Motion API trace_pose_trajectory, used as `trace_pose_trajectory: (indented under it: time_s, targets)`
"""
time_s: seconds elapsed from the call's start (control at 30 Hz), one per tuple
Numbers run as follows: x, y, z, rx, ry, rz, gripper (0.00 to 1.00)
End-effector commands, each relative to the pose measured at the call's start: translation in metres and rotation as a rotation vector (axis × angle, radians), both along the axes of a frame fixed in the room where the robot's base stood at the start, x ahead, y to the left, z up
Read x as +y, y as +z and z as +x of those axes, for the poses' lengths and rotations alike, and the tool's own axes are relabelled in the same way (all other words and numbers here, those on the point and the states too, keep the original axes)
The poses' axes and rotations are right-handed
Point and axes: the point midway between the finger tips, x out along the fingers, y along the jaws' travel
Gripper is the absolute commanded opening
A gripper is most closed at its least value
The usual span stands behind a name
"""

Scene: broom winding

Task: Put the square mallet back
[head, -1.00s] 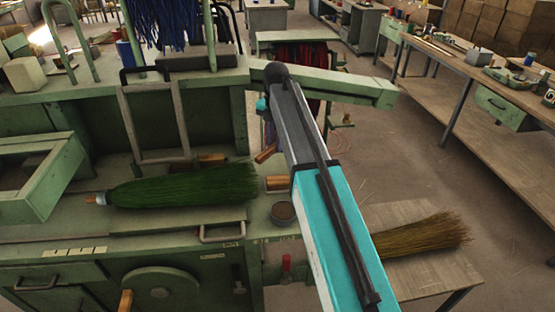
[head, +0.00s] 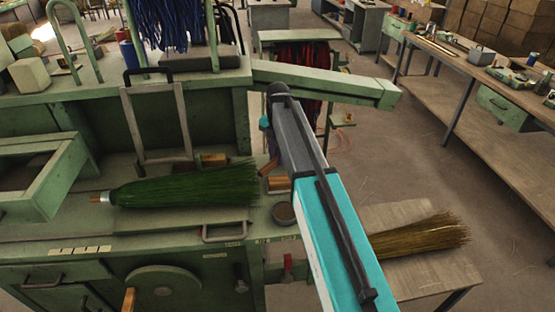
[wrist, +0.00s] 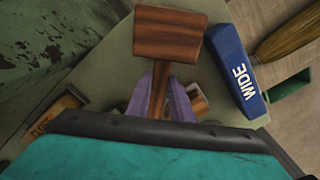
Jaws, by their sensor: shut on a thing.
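The square mallet (wrist: 168,38) has a reddish-brown block head and a wooden handle. In the wrist view its head is at the top centre. My gripper (wrist: 160,98) has purple fingers shut on the handle just below the head. In the head view a small part of the mallet (head: 271,167) shows left of my arm, which hides the gripper. The mallet appears over the green bench; I cannot tell whether it touches anything below.
A blue block marked "WIDE" (wrist: 236,72) lies right of the mallet, beside a green open-ended holder (wrist: 290,96). A wooden block with lettering (wrist: 57,118) is at left. The green broom (head: 180,187) lies on the bench; a brown broom (head: 420,236) lies on the right-hand table.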

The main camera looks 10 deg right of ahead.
Motion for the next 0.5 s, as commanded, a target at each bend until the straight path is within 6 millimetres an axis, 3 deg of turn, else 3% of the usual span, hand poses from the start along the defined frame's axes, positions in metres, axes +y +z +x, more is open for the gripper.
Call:
trace_pose_trajectory:
  time_s: [0.2, 0.5]
  targets:
    - [0.000, -0.017, 0.000, 0.000, 0.001, 0.000, 0.00]
    - [0.001, -0.019, 0.000, -0.001, 0.001, 0.000, 0.00]
